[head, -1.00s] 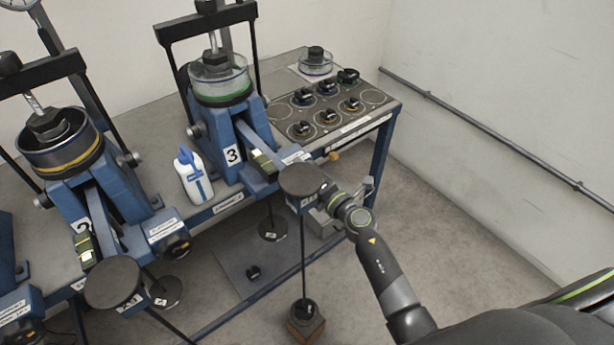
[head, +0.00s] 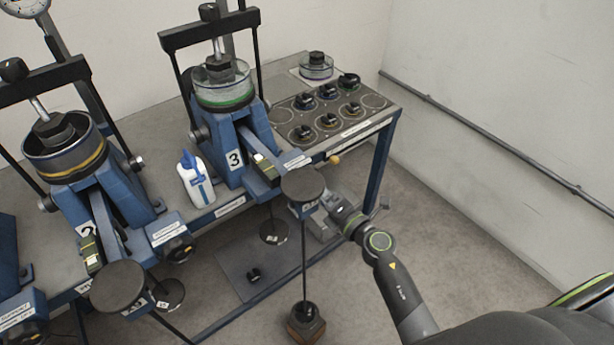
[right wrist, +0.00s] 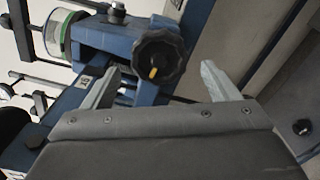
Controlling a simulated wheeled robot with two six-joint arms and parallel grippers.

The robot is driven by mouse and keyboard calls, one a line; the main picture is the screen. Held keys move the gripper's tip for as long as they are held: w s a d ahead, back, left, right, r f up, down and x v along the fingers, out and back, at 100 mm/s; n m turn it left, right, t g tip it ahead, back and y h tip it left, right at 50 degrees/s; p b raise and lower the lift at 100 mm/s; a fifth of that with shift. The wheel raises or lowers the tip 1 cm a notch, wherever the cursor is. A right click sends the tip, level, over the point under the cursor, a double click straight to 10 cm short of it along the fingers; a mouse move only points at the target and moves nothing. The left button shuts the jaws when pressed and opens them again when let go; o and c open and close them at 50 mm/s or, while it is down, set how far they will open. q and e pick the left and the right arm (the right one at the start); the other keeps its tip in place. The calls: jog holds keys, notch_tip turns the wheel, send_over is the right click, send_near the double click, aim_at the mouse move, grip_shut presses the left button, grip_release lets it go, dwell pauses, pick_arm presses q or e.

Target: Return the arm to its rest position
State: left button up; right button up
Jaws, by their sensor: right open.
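My right arm (head: 398,290) comes in from the lower right in the head view and reaches toward the front of the lever frame marked 3 (head: 234,160). Its gripper is mostly hidden there behind the round black plate (head: 302,184) at the end of that frame's lever. In the right wrist view my right gripper (right wrist: 160,88) is open, its two fingers spread with nothing between them. Beyond the fingers are a black knob (right wrist: 158,58) with a yellow mark and blue frame parts. My left gripper is not in view.
A second lever frame (head: 95,195) stands to the left. A white and blue bottle (head: 196,182) stands between the frames. A grey panel (head: 345,118) with several black-knobbed weights lies at the bench's right end. A wall rail (head: 480,135) runs along the right. The floor (head: 450,230) at right is clear.

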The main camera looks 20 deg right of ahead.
jog(key=shift+s, duration=0.15)
dwell(0.3)
jog(key=s+d+f+m+g+h, duration=0.25)
jog(key=s+f+m, duration=0.35)
jog(key=f, duration=0.4)
jog(key=s+d+f+m+g+h, duration=0.2)
jog(key=s+d+f+m, duration=0.25)
jog(key=f, duration=0.65)
jog(key=s+d+f+m+g+h, duration=0.3)
jog(key=s+f+m, duration=0.4)
jog(key=f, duration=0.3)
jog(key=s+f+m+g, duration=0.4)
jog(key=s+f+m, duration=0.1)
jog(key=s, duration=0.9)
jog(key=s+d+f+m+g, duration=0.1)
jog(key=s+f+m+g, duration=0.3)
jog(key=s+f, duration=0.4)
jog(key=s, duration=0.7)
jog(key=shift+f+m, duration=0.2)
jog(key=shift+m, duration=0.15)
jog(key=shift+d, duration=0.1)
